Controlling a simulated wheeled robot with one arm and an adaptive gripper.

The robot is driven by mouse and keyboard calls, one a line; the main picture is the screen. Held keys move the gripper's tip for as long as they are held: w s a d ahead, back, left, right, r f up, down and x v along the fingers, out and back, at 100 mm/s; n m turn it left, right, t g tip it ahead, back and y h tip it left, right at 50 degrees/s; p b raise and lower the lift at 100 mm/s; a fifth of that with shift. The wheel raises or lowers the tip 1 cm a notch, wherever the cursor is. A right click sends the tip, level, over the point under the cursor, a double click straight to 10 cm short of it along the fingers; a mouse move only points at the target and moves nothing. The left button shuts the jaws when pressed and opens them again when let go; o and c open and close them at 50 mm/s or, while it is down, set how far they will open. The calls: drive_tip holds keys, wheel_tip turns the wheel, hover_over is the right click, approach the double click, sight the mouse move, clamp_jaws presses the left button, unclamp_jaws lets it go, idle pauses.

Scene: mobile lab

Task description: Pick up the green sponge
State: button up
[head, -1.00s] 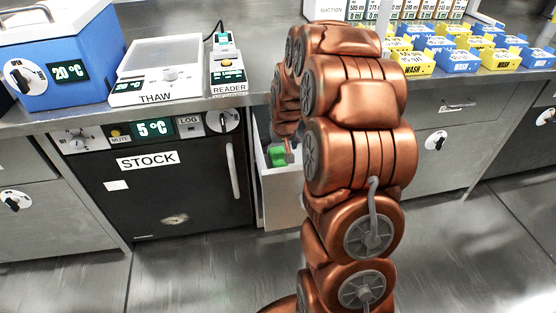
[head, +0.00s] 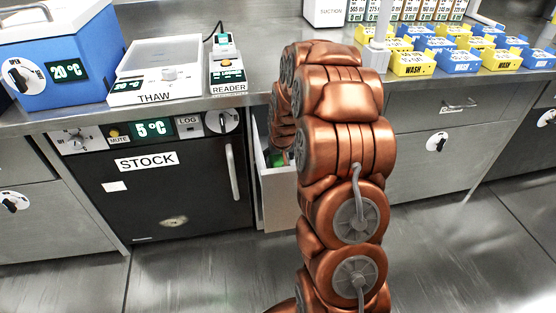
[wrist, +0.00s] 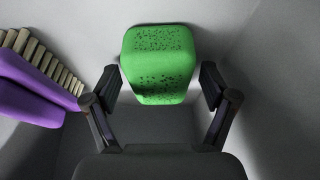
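The green sponge (wrist: 158,62) lies inside an open drawer, seen in the middle of the wrist view, with dark pores on its surface. In the head view only a small green patch of the sponge (head: 279,161) shows past my arm. My gripper (wrist: 159,88) is open, with one finger on each side of the sponge's lower part. Gaps show between the fingers and the sponge. The gripper itself is hidden behind my arm in the head view.
A purple object with a row of beige pieces (wrist: 40,75) lies at the left in the drawer. The drawer (head: 281,200) is pulled out beside the black STOCK fridge (head: 180,185). Its walls stand close around my gripper. The counter above holds a reader (head: 226,75) and blue and yellow boxes (head: 460,62).

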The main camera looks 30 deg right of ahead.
sight(281, 162)
drive_tip(key=c, duration=0.9)
drive_tip(key=shift+r, duration=0.1)
drive_tip(key=shift+r, duration=0.5)
drive_tip(key=shift+s+a+p, duration=0.2)
drive_tip(key=shift+s+a, duration=0.05)
drive_tip(key=shift+s, duration=0.35)
drive_tip(key=shift+s+a+p, duration=0.15)
drive_tip(key=shift+s+a, duration=0.05)
drive_tip(key=shift+s, duration=0.45)
drive_tip(key=shift+s+a+p, duration=0.2)
drive_tip(key=shift+s+a, duration=0.05)
drive_tip(key=shift+s, duration=0.35)
wheel_tip(281, 162, up, 14)
drive_tip(key=shift+f+p, duration=0.1)
drive_tip(key=shift+p, duration=0.75)
